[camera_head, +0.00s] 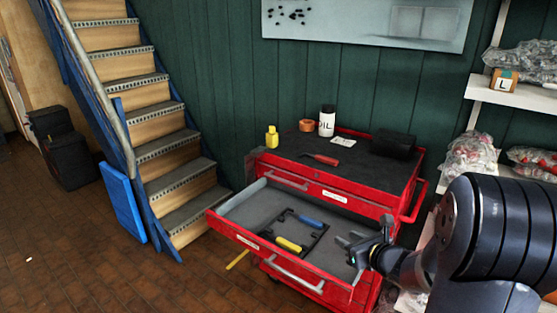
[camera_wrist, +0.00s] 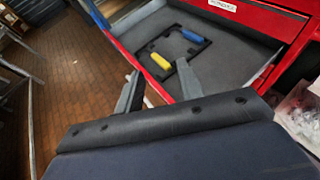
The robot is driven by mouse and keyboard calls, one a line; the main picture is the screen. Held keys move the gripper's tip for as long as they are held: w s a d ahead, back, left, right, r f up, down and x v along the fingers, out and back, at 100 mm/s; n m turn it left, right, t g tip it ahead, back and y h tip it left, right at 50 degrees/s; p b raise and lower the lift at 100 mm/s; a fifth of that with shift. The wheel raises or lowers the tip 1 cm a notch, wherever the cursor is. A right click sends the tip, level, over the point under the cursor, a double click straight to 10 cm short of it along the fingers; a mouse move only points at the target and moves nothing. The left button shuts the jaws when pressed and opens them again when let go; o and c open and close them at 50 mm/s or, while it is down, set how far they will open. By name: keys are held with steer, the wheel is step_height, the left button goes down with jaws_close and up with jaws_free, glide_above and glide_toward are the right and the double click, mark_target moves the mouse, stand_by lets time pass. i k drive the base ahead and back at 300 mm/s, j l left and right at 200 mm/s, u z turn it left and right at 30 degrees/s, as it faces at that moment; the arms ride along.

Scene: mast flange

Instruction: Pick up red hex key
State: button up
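A red-handled tool (camera_head: 322,159), which looks like the red hex key, lies on the dark top of the red tool cart (camera_head: 382,211). It does not show in the wrist view. A black holder (camera_head: 317,243) in the open grey-lined drawer (camera_head: 262,205) carries a blue-handled tool (camera_head: 311,224) and a yellow-handled tool (camera_head: 288,244). Both also show in the wrist view, blue (camera_wrist: 192,36) and yellow (camera_wrist: 160,61). My gripper (camera_head: 348,241) is over the right part of the drawer, apart from the red tool. Its fingers (camera_wrist: 82,92) are spread with nothing between them.
On the cart top stand a yellow bottle (camera_head: 272,137), an orange roll (camera_head: 306,125), a white bottle (camera_head: 327,121), a card (camera_head: 343,141) and a black box (camera_head: 393,145). Shelves (camera_head: 516,97) with bagged items stand at right. Stairs (camera_head: 150,97) rise at left. Floor at lower left is mostly clear.

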mark_target(329, 161)
steer(key=i+l+u, duration=0.4)
steer(key=l, duration=0.2)
steer(key=i+l+u, duration=0.2)
steer(key=l+u, duration=0.2)
steer(key=l, duration=0.25)
steer(key=i+l+u, duration=0.2)
steer(key=l, duration=0.2)
steer(key=i+l, duration=0.1)
steer(key=l, duration=0.25)
steer(key=i+l, duration=0.1)
steer(key=l, duration=0.65)
steer(key=i, duration=0.05)
